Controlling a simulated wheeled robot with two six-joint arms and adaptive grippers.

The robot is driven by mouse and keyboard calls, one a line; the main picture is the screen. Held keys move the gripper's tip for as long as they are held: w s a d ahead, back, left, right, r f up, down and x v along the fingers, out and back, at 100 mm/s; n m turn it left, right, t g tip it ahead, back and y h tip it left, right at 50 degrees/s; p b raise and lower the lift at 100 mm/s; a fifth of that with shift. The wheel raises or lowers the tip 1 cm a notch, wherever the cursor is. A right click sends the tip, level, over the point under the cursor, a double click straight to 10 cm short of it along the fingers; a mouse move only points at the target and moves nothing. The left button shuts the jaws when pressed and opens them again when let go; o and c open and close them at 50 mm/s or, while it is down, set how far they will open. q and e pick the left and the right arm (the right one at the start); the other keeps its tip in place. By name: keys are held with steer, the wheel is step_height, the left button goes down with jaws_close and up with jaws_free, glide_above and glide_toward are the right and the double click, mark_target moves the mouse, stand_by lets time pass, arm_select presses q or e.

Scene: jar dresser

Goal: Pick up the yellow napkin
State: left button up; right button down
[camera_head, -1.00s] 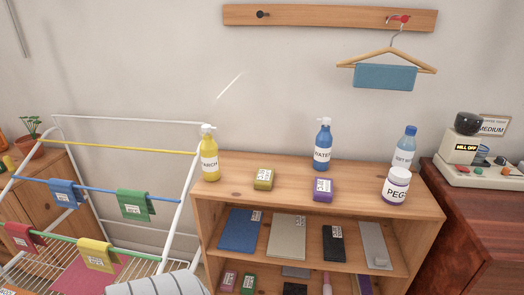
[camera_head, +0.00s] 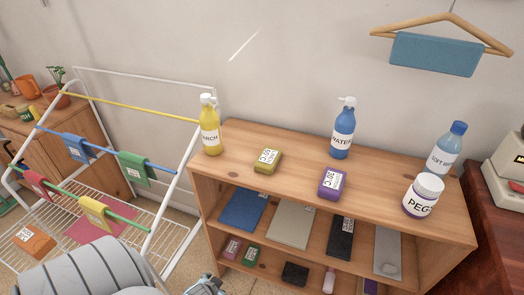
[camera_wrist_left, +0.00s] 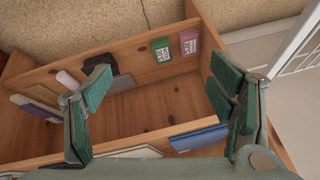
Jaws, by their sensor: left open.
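The yellow napkin (camera_head: 94,212) hangs folded over the green rod of the white drying rack (camera_head: 157,213), low on the left in the head view. It has a white label. My left arm comes in at the bottom left, and part of my left gripper shows at the bottom edge, right of the napkin and apart from it. In the left wrist view my left gripper (camera_wrist_left: 160,88) is open and empty, over the wooden shelf unit (camera_wrist_left: 130,118). The napkin is not seen there. My right gripper is not in view.
A red cloth (camera_head: 38,185), a blue cloth (camera_head: 76,147) and a green cloth (camera_head: 135,168) hang nearby. An orange block (camera_head: 34,242) sits at the rack's left. The shelf unit holds a yellow bottle (camera_head: 210,130), other bottles, a jar and boxes.

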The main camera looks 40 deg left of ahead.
arm_select(q)
steer(key=w+a+r+t+y+p, duration=0.1)
steer(key=w+a+r+t, duration=0.2)
steer(key=w+r, duration=0.8)
steer(key=n+t+p, duration=0.2)
steer(key=n+t, duration=0.1)
steer(key=t, duration=0.2)
glide_toward(265, 162)
steer(key=shift+y, duration=0.3)
steer(key=b+x, duration=0.1)
steer(key=x, duration=0.3)
steer(key=b+x, duration=0.2)
steer(key=x, duration=0.3)
steer(key=shift+d+f, duration=0.15)
steer(key=shift+d, duration=0.05)
steer(key=shift+w, duration=0.15)
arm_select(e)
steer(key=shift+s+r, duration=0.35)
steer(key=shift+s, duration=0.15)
arm_select(q)
steer(key=c, duration=1.3)
steer(key=shift+o, duration=0.2)
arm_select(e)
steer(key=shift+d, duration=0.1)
